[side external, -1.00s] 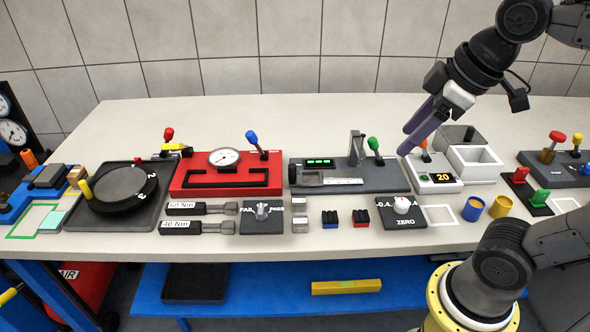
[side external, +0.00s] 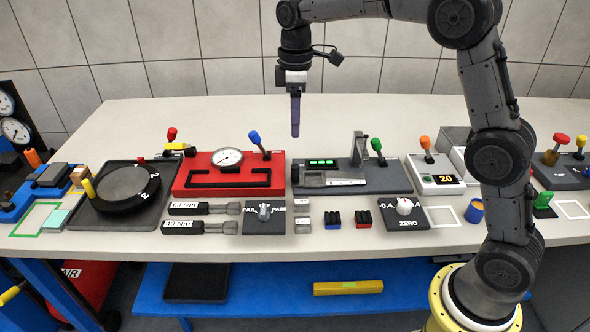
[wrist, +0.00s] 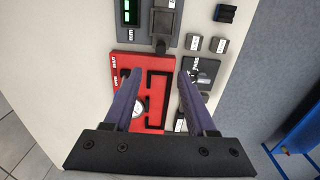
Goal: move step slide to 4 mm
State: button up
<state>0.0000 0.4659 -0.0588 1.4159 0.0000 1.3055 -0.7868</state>
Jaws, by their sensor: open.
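A grey slide unit (side external: 395,180) stands mid-table in the side view, with a green-lit display (side external: 321,162), a silver bar (side external: 348,181) and an upright post (side external: 360,148). I take its dark block (side external: 314,179) at the left of the bar as the step slide. The unit partly shows at the top of the wrist view (wrist: 184,28); its reading is too small to tell. My gripper (side external: 295,133) points down above the table, behind the gap between this unit and the red fixture. Its two purple fingers (wrist: 156,88) are apart and empty.
The red fixture (side external: 192,182) with a dial and slot lies left of the unit and under my fingers in the wrist view (wrist: 128,62). Blue (side external: 254,137) and green (side external: 376,145) lever knobs stand up nearby. The back table strip is clear.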

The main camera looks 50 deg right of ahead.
aim_at(296, 166)
notch_tip(296, 166, down, 14)
jog(key=shift+f, duration=0.25)
dwell(0.3)
jog(key=shift+c, duration=0.2)
grip_shut()
jog(key=shift+r, duration=0.1)
dwell(1.1)
